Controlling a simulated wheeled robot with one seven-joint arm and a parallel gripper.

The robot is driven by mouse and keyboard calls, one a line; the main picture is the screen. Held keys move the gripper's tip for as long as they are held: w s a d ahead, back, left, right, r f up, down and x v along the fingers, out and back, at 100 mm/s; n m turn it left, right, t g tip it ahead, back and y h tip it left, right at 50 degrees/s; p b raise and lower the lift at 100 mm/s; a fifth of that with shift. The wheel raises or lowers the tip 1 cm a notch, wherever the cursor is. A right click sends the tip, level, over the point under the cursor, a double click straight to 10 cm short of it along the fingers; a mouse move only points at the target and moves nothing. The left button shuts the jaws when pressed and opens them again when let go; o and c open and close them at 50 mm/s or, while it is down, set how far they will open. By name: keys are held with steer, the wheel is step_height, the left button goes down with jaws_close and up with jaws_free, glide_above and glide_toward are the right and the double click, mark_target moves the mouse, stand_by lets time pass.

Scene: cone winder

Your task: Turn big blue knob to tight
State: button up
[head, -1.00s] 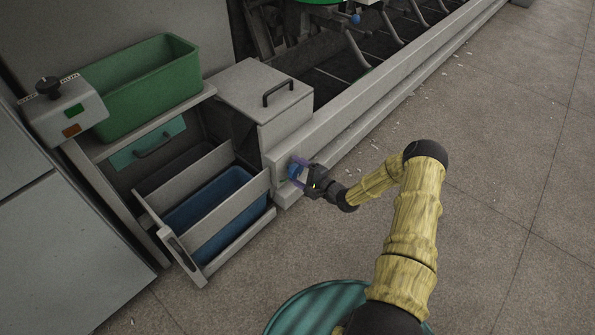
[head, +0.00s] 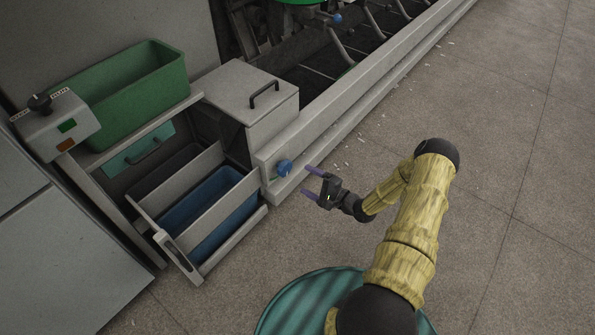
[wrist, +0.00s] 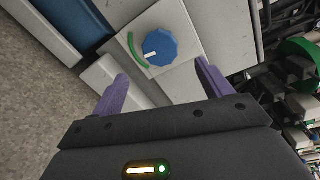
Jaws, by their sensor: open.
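The big blue knob (head: 284,168) sits on the end face of the machine's pale rail, right of the open drawer. In the wrist view the faceted blue knob (wrist: 163,45) is on a pale plate. Its white pointer mark (wrist: 150,55) points to the lower left, at the lower end of a green arc (wrist: 134,50). No lettering is readable there. My gripper (head: 308,181) is open and empty, with purple fingers facing the knob and a gap between. In the wrist view the fingertips (wrist: 161,72) stand apart, below the knob.
The open drawer (head: 240,218) with blue bins juts out left of the knob. A green bin (head: 140,95) and a switch box (head: 55,125) stand farther left. A smaller blue ball (head: 335,19) is up on the machine. The floor to the right is clear.

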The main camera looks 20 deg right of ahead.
steer(key=p+v, duration=0.2)
steer(key=v, duration=0.5)
steer(key=shift+s, duration=0.1)
